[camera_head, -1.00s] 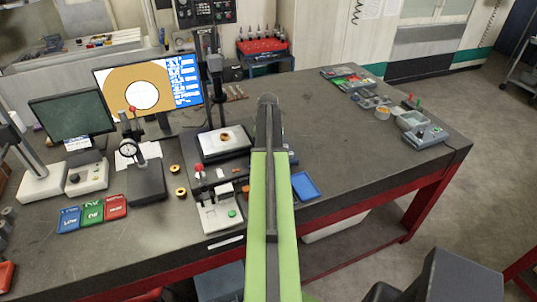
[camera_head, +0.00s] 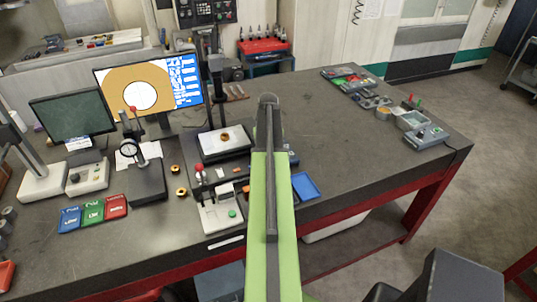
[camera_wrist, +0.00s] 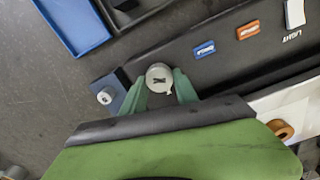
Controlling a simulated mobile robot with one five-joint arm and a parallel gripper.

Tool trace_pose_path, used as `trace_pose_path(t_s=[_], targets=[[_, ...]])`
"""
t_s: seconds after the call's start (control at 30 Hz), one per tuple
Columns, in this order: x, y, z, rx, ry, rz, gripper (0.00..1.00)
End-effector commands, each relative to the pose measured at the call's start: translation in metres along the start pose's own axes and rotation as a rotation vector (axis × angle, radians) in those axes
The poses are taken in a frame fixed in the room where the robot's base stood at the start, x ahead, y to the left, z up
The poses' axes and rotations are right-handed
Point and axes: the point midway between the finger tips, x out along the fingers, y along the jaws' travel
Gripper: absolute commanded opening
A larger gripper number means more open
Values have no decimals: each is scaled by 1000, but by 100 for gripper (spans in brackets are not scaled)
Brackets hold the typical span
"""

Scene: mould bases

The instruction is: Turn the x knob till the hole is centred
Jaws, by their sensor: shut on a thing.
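The x knob (camera_wrist: 159,78) is a round silver knob with a dark mark on its face, in the upper middle of the wrist view. My gripper (camera_wrist: 160,88) has its green fingers shut on it, one on each side. In the head view the knob and fingertips are hidden behind my arm. The monitor (camera_head: 184,82) shows a white round hole in an orange-brown field; no cross-hair can be made out. A brass ring (camera_head: 225,136) lies on the white stage (camera_head: 211,146) under the camera column; it also shows in the wrist view (camera_wrist: 283,130).
A second, smaller silver knob (camera_wrist: 105,96) on a blue block sits just left of my gripper. A blue tray (camera_head: 305,186) lies right of my arm. The right middle of the table is clear.

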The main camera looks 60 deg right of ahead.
Motion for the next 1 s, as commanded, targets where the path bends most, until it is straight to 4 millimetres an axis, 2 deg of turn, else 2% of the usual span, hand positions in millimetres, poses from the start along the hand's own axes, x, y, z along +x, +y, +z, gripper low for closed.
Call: trace_pose_path(t_s=[0.13,0.17,0.3,0.67,0.87,1.0], targets=[[0,0,2,1,-4,1,0],[0,0,2,1,-4,1,40],[0,0,1,1,-3,0,57],[-3,0,0,1,-1,0,57],[-26,0,0,1,-1,0,57],[-55,0,0,1,-1,0,57]])
